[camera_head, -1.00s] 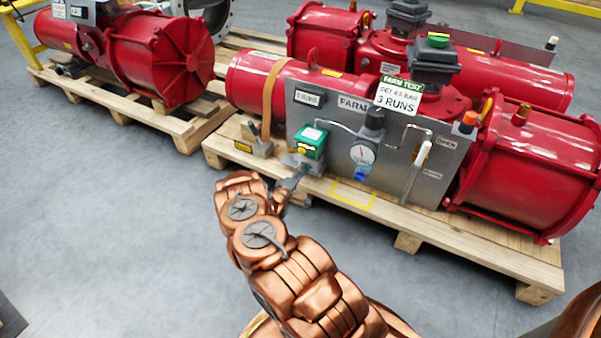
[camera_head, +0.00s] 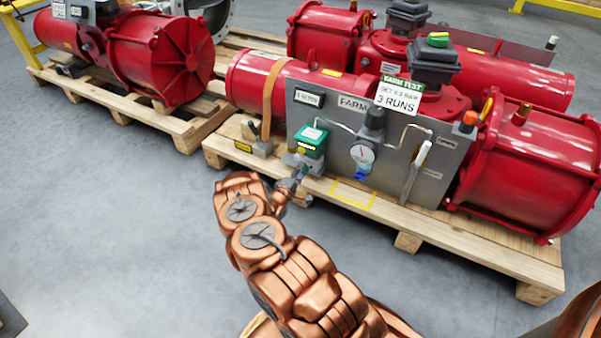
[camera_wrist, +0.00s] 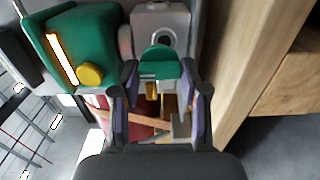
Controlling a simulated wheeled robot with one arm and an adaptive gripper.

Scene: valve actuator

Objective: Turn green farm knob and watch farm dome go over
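The green knob (camera_wrist: 159,62) sits on a grey valve block (camera_wrist: 160,22) beside a green box with a yellow button (camera_wrist: 89,75) in the wrist view. My gripper (camera_wrist: 160,72) has a fingertip on each side of the knob, with no clear gap, so it looks shut on it. In the head view my gripper (camera_head: 298,179) is at the block below the green box (camera_head: 311,140), and the knob is mostly hidden. The farm dome (camera_head: 438,40), showing green and yellow, tops the black box (camera_head: 434,66) on the red actuator.
The grey FARM panel (camera_head: 335,125) carries a gauge (camera_head: 362,154) and a white-handled lever (camera_head: 417,170). A white card reading 3 RUNS (camera_head: 397,98) hangs above. The actuator stands on a wooden pallet (camera_head: 470,240). Grey floor is open to the left and front.

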